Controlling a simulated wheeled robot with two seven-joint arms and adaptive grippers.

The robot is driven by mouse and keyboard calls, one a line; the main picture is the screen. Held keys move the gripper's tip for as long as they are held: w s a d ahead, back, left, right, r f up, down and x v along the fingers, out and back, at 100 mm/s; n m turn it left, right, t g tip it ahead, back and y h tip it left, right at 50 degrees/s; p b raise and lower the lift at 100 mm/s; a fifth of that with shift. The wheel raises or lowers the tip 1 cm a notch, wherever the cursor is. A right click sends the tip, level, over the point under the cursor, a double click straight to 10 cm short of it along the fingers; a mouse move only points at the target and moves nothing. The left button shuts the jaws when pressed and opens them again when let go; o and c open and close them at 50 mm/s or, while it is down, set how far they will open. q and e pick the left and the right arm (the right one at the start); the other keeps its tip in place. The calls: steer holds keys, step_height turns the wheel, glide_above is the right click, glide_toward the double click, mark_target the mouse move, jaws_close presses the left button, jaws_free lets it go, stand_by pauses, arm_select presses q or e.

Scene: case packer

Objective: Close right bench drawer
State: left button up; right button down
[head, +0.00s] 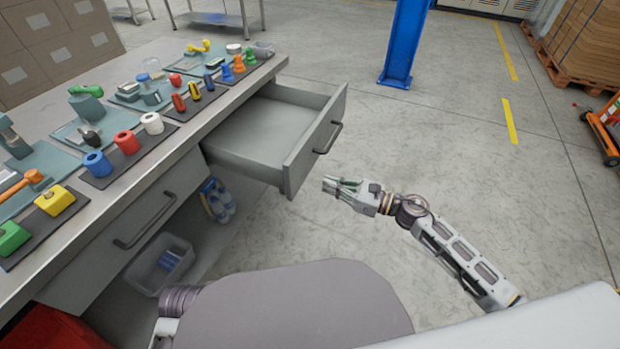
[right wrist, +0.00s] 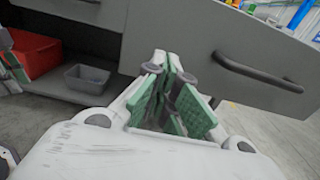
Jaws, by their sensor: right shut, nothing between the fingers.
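The right bench drawer (head: 316,140) is grey and pulled well out of the bench. Its inside looks empty. Its dark bar handle (head: 328,138) is on the front panel, and the handle also shows in the right wrist view (right wrist: 258,74). My right gripper (head: 326,184) is shut and empty, just in front of and below the drawer front in the head view. In the right wrist view its green-padded fingers (right wrist: 172,62) point toward the drawer front, left of the handle. I cannot tell whether they touch it.
The bench top (head: 185,135) holds mats with coloured tools and parts. A left drawer (head: 125,240) is shut. Below are a grey bin (head: 158,265) and bottles (head: 217,202). A blue post (head: 404,45) stands behind. The floor right of the drawer is clear.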

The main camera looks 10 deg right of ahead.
mark_target(301, 175)
steer(key=shift+x, duration=2.5)
arm_select(q)
steer(key=shift+r, duration=0.3)
arm_select(e)
steer(key=shift+x, duration=0.8)
steer(key=shift+w+a, duration=0.1)
steer(key=shift+a, duration=0.05)
